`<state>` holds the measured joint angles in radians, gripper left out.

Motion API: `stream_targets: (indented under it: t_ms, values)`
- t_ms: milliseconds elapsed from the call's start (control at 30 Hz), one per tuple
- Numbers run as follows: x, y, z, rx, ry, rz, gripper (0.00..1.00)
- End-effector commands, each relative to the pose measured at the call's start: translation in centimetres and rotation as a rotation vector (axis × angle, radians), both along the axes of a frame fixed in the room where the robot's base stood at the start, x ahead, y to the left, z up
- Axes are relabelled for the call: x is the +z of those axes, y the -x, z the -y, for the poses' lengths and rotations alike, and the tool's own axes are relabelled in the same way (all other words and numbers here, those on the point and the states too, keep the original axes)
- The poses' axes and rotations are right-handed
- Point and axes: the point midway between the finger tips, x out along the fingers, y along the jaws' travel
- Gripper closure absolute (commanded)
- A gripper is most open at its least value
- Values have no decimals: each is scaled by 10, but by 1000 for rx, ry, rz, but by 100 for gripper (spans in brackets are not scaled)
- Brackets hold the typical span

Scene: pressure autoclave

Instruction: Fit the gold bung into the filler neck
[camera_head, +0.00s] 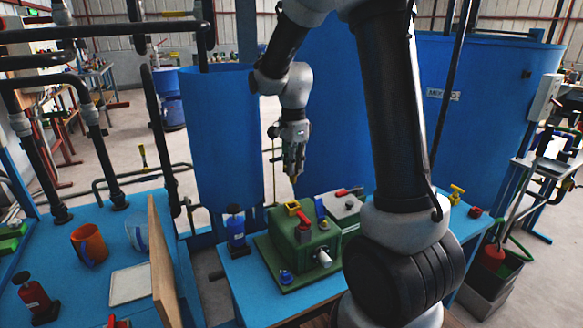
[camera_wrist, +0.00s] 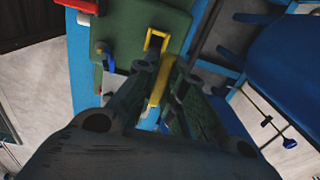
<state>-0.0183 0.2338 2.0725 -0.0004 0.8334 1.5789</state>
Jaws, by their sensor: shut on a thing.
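My gripper (camera_head: 293,165) hangs above the green autoclave body (camera_head: 283,238), pointing down. In the wrist view its fingers (camera_wrist: 163,88) are closed around a yellow-gold piece (camera_wrist: 160,84), which I take for the gold bung. It shows as a narrow strip between the fingers; its lower end is hidden. A yellow open frame (camera_wrist: 156,40) is on the green body just beyond the fingertips. It also shows in the head view (camera_head: 292,208), below the gripper with a gap. I cannot tell for certain which part is the filler neck.
Red (camera_head: 302,221) and blue (camera_head: 320,207) fittings stand on the green body, and a white knob (camera_head: 324,257) projects from its front. A blue bottle (camera_head: 236,230) stands to its left. A blue tank (camera_head: 222,140) rises behind. A yellow fitting (camera_head: 456,192) is at the right.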

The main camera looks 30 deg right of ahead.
Motion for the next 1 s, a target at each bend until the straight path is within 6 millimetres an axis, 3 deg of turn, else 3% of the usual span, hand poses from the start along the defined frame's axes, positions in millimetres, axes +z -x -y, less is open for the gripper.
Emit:
stream_targets:
  t_ms: [567, 1000]
  values:
    - [-1, 9, 0, -14, 0, -3, 100]
    - [-38, 9, 0, -14, 0, -4, 100]
